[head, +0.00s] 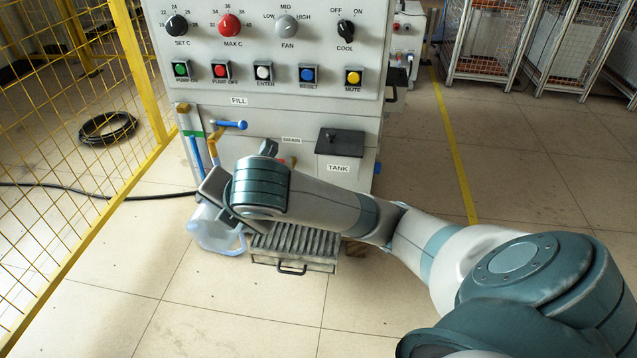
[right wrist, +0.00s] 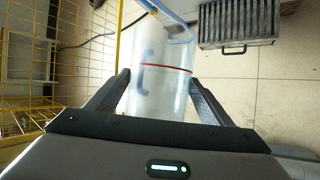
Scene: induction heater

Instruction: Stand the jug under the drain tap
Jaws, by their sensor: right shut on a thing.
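The jug (head: 213,232) is translucent and pale blue, low in front of the machine's left corner, left of the slatted drawer. My right gripper (head: 212,190) is shut on it. In the right wrist view the jug (right wrist: 160,85), with a red line around it, sits between the two fingers (right wrist: 160,76). My wrist hides part of the jug in the head view, and I cannot tell whether it touches the floor. The DRAIN label (head: 291,140) is on the machine's front. The drain tap below it is mostly hidden by my right arm. My left gripper is out of view.
The slatted metal drawer (head: 293,262) juts out at the machine's foot. A blue-handled valve (head: 230,124) is under the FILL label. The dark TANK lid (head: 341,141) is to the right. A yellow mesh fence (head: 60,150) stands at the left. Floor in front is clear.

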